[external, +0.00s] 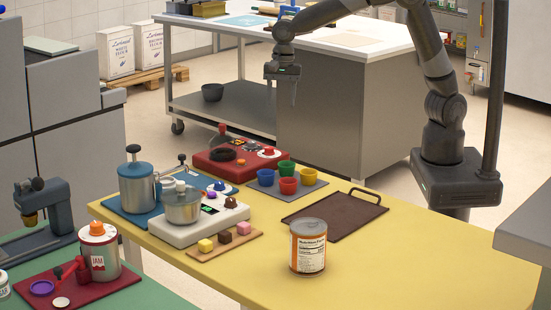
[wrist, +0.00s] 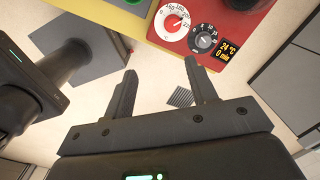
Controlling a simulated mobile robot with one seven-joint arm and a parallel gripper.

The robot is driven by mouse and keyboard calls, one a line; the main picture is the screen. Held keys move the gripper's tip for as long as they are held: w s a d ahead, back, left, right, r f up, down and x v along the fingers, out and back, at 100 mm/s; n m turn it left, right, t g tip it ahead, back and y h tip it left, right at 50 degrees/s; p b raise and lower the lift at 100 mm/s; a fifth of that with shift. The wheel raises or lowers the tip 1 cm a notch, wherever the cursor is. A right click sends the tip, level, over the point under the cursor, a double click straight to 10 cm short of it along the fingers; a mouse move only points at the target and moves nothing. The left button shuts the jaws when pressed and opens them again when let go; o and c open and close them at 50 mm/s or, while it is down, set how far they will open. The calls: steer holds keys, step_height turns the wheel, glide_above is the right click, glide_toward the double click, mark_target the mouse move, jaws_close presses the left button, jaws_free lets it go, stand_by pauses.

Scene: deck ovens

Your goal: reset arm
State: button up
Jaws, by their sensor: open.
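My gripper (external: 284,88) hangs from the raised arm above and beyond the back of the yellow table, in front of the white-topped counter. It points down and is apart from everything on the table. In the wrist view my gripper (wrist: 163,92) shows its two fingers spread wide with nothing between them. The floor lies below the gap. The arm is bent, with its upper link rising to the top edge of the external view.
The yellow table (external: 400,275) holds a labelled can (external: 308,247), a brown tray (external: 333,218), several coloured cups (external: 287,186) and a red device (external: 215,160), its dials also visible in the wrist view (wrist: 188,30). The white-topped counter (external: 345,45) stands behind. The table's right front is clear.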

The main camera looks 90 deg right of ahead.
steer(key=s+d+r+n+t, duration=0.1)
steer(key=s+r+n, duration=0.35)
steer(key=s, duration=0.35)
steer(key=s+d+r+n+t, duration=0.1)
steer(key=s+d+r+n, duration=0.1)
steer(key=s+r+n, duration=0.45)
steer(key=s+f+n+t, duration=0.2)
steer(key=s+n, duration=0.6)
steer(key=s, duration=0.7)
steer(key=shift+s+f+t+h, duration=0.3)
steer(key=shift+f+t, duration=0.1)
steer(key=shift+t, duration=0.1)
steer(key=shift+w, duration=0.1)
stand_by(0.6)
